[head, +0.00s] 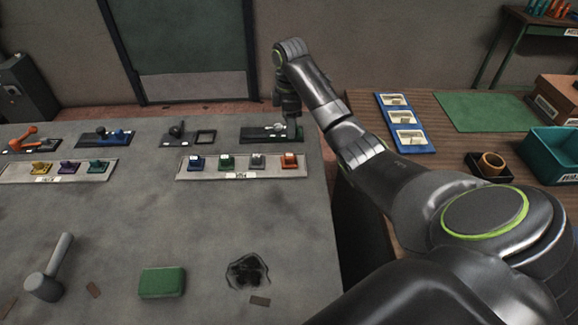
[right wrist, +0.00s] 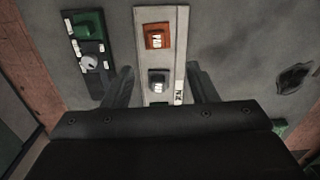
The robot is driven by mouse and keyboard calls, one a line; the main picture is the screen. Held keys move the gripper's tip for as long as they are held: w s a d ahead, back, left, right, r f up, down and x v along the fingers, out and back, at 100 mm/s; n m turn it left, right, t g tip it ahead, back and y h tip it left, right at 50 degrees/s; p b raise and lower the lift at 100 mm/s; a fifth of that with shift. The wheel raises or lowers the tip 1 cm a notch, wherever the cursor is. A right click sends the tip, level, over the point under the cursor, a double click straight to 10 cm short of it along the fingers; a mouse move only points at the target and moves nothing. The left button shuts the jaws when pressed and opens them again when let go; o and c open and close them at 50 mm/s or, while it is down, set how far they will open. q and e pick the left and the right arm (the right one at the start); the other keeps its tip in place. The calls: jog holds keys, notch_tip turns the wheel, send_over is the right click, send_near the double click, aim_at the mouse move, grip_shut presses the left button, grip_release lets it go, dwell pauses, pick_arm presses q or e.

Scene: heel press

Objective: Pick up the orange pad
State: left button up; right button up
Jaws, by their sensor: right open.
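The orange pad (head: 290,161) sits at the right end of a pale tray (head: 215,172) on the grey table. In the right wrist view the orange pad (right wrist: 158,37) has a white label and lies beyond my fingertips. My right gripper (head: 292,126) is over the far right part of the table, behind the tray in the head view. In the right wrist view my right gripper (right wrist: 162,78) is open, its fingers apart on either side of the tray, with a grey pad (right wrist: 158,84) seen between them. Nothing is held. My left gripper is not in view.
Blue (head: 197,162) and green (head: 227,162) pads share the tray. A dark green-ended press (head: 258,133) stands behind it. Another tray (head: 20,173) holds several pads at the left. A mallet (head: 48,268) and green block (head: 162,282) lie in front. The table's middle is clear.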

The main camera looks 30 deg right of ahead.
jog(key=b, duration=0.4)
send_over(289, 155)
jog(key=f, duration=0.5)
jog(key=shift+s+f, duration=0.15)
jog(key=shift+s, duration=0.15)
jog(key=shift+w+f+p, duration=0.1)
jog(key=shift+f+p, duration=0.55)
jog(key=shift+f, duration=0.2)
jog(key=shift+w+f+p, duration=0.15)
jog(key=shift+f, duration=1.2)
jog(key=shift+w+f+p, duration=0.1)
jog(key=shift+f+p, duration=0.05)
jog(key=shift+f, duration=1.2)
jog(key=shift+c, duration=0.3)
jog(key=c, duration=1)
jog(key=shift+r, duration=0.1)
